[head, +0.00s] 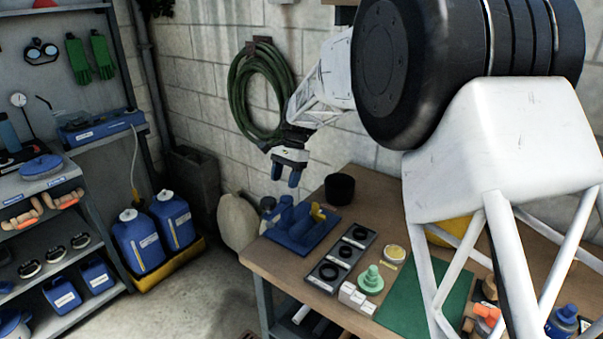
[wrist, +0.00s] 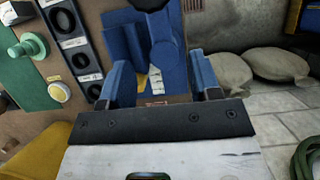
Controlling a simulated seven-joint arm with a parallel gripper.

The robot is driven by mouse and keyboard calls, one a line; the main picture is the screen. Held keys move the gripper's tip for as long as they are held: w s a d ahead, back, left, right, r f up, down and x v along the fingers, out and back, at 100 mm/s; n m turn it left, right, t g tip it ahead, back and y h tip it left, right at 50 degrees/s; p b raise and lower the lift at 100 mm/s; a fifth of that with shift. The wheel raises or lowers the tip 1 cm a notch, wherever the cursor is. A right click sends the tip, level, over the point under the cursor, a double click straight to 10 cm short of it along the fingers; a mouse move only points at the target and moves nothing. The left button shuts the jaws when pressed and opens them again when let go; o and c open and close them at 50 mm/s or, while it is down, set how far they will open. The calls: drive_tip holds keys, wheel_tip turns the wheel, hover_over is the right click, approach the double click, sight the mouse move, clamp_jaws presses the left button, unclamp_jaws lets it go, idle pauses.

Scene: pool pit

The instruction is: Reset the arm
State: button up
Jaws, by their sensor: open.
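My gripper (head: 286,172) hangs in the air above the far left end of the wooden workbench (head: 262,263), its two blue fingers pointing down and apart with nothing between them. In the wrist view the open fingers (wrist: 156,82) frame part of a blue holder below. That blue holder (head: 290,240) sits on the bench near its left edge with a yellow piece on it. A gap of air shows between the fingertips and the holder in the head view.
On the bench are a black cup (head: 340,188), a dark tray with black rings (head: 326,272), a green stepped piece (head: 371,279), white blocks (head: 356,299) and a green mat (head: 400,303). A coiled hose (head: 236,95) hangs on the wall.

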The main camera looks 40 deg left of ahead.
drive_tip(key=d+r+t, duration=0.1)
drive_tip(key=d+r, duration=0.4)
drive_tip(key=d, duration=0.9)
drive_tip(key=d+r+t+y, duration=0.1)
drive_tip(key=d+r, duration=0.3)
drive_tip(key=d, duration=0.9)
drive_tip(key=d+r+t, duration=0.1)
drive_tip(key=d+r, duration=0.4)
drive_tip(key=d, duration=0.9)
drive_tip(key=s+d+t, duration=0.1)
drive_tip(key=s+d, duration=0.5)
drive_tip(key=d, duration=0.3)
drive_tip(key=s+d+t, duration=0.2)
drive_tip(key=s+d, duration=0.3)
drive_tip(key=d, duration=0.4)
drive_tip(key=s+d+f, duration=0.2)
drive_tip(key=s+d, duration=0.4)
drive_tip(key=s, duration=0.1)
drive_tip(key=s+d+f+t+h, duration=0.1)
drive_tip(key=s+d+f, duration=0.2)
drive_tip(key=s+d, duration=0.3)
drive_tip(key=shift+s+f, duration=0.2)
drive_tip(key=shift+s, duration=0.9)
